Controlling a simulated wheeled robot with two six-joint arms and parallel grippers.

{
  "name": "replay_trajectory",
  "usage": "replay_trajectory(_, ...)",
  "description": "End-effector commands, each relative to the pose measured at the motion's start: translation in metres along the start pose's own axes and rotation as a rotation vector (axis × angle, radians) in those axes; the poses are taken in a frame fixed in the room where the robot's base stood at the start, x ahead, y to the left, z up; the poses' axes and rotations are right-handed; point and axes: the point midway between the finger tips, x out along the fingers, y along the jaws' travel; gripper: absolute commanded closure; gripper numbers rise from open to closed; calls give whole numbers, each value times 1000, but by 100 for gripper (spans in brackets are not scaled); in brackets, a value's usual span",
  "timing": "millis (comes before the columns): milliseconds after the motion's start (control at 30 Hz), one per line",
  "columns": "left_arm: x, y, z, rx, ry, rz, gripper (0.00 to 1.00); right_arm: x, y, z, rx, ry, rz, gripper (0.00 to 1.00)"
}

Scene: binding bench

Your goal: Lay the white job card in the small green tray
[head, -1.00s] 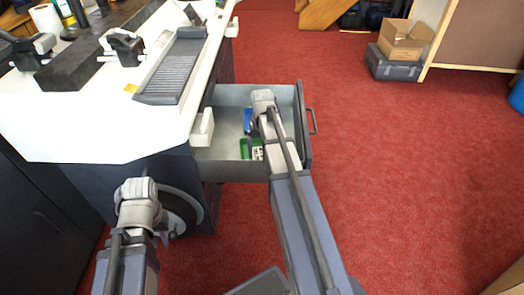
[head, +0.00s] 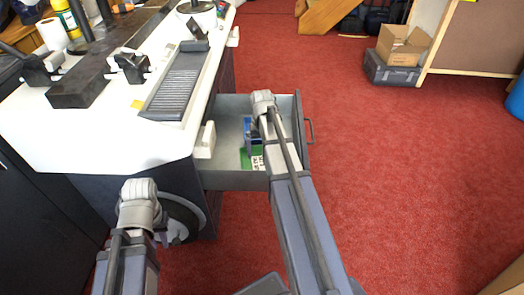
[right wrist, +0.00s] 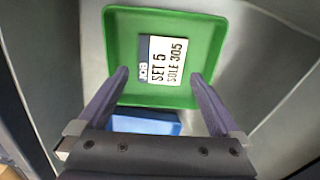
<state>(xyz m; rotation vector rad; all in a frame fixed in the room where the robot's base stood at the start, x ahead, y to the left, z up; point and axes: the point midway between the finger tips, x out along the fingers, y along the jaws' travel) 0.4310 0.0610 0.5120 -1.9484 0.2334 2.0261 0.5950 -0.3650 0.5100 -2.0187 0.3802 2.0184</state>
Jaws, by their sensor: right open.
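The white job card (right wrist: 172,62), with a dark blue end and printed text, lies inside the small green tray (right wrist: 121,30) in the right wrist view. In the head view the card (head: 257,162) and the green tray (head: 245,157) show partly beside my right arm, in the open drawer. My right gripper (right wrist: 158,77) is open, its two fingers apart over the tray's near part, holding nothing visible. My left gripper (head: 174,234) is low in front of the bench, away from the card; its jaws are too unclear to read.
The open grey drawer (head: 227,180) also holds a blue tray (right wrist: 145,124) beside the green one and a white block (head: 206,140) at its left. The white bench top (head: 95,140) is at the left.

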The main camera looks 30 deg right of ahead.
Motion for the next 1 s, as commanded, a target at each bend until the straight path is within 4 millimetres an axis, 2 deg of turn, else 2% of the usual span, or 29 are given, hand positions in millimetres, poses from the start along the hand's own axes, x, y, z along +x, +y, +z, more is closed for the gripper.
replay_trajectory(33,-16,-2,1,-2,-1,-1,74,-16,0,0,0,0,0,0)
replay_trajectory(400,-67,-7,4,-10,-3,-1,74,-68,0,0,0,0,0,0)
replay_trajectory(567,-75,-8,5,-10,-3,1,74,-75,0,0,0,0,0,0)
replay_trajectory(1000,-74,-7,5,-10,-3,1,74,-74,-2,1,-3,0,0,0)
